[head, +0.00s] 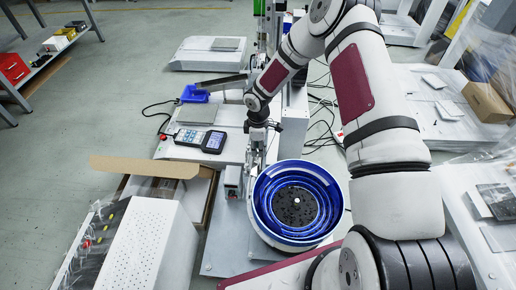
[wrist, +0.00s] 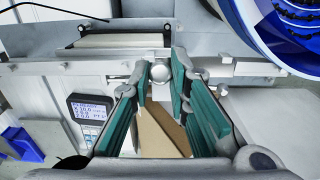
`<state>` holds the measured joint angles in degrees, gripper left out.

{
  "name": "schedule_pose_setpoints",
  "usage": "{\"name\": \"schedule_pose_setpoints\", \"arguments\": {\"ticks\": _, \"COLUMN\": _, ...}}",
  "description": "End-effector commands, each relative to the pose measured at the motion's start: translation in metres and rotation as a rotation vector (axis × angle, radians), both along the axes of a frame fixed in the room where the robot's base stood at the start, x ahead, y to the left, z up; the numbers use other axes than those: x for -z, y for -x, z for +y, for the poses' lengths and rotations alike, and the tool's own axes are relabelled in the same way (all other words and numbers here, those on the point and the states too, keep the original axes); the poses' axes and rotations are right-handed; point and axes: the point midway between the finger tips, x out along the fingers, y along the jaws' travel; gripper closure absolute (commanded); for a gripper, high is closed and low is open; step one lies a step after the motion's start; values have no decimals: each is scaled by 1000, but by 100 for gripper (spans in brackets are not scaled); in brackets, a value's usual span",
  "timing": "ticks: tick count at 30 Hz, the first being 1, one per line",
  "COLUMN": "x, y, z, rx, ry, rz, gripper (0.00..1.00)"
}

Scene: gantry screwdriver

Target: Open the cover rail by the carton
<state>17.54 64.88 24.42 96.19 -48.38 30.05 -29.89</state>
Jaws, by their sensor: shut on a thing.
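My gripper (head: 258,158) reaches down beside the blue-lined round bowl in the head view. In the wrist view, my gripper (wrist: 160,72) has its two teal-padded fingers closing together at a small pale, rounded knob on a grey-white rail (wrist: 240,68). It is shut on this knob, which the fingertips partly hide. The rail runs across the picture and I take it for the cover rail. The open brown carton (head: 145,166) lies left of my gripper in the head view. A brown cardboard piece (wrist: 160,132) shows between the fingers in the wrist view.
The blue bowl feeder (head: 297,203) stands close on the right of my gripper. A handheld display unit (head: 214,141) and blue tray (head: 194,94) are on the bench behind. A white perforated housing (head: 145,245) stands at front left. Open floor lies at the left.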

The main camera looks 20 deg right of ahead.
Motion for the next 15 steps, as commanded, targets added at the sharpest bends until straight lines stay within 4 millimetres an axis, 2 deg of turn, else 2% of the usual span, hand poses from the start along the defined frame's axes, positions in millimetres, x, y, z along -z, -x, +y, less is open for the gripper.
{"name": "schedule_pose_setpoints", "arguments": {"ticks": 8, "x": 0, "y": 1, "z": -1, "rx": 2, "ry": -8, "rz": -1, "gripper": 100}}
{"name": "schedule_pose_setpoints", "arguments": {"ticks": 15, "x": -1, "y": 3, "z": -7, "rx": 5, "ry": -87, "rz": -34, "gripper": 100}}
